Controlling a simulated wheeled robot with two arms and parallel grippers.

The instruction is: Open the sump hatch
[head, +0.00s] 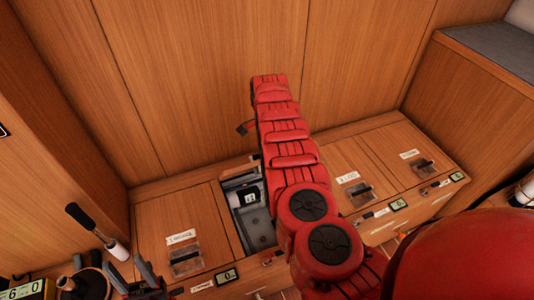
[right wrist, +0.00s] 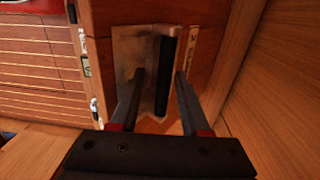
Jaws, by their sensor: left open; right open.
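Closed wooden hatch lids run along the bench: one at the left (head: 170,222), others at the right (head: 345,168) and far right (head: 393,138). Their labels are too small to read surely, so I cannot tell which is the sump hatch. In the right wrist view a black bar handle (right wrist: 166,72) stands on a pale plate (right wrist: 130,50). My right gripper (right wrist: 160,90) is open, its fingers on either side of the bar in the picture; contact is unclear. My right arm hides it in the head view. My left gripper (head: 126,260) is open and empty at lower left.
An open well (head: 252,210) with grey parts lies between lids, partly behind my right arm. Wood panels (head: 205,70) rise behind the bench.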

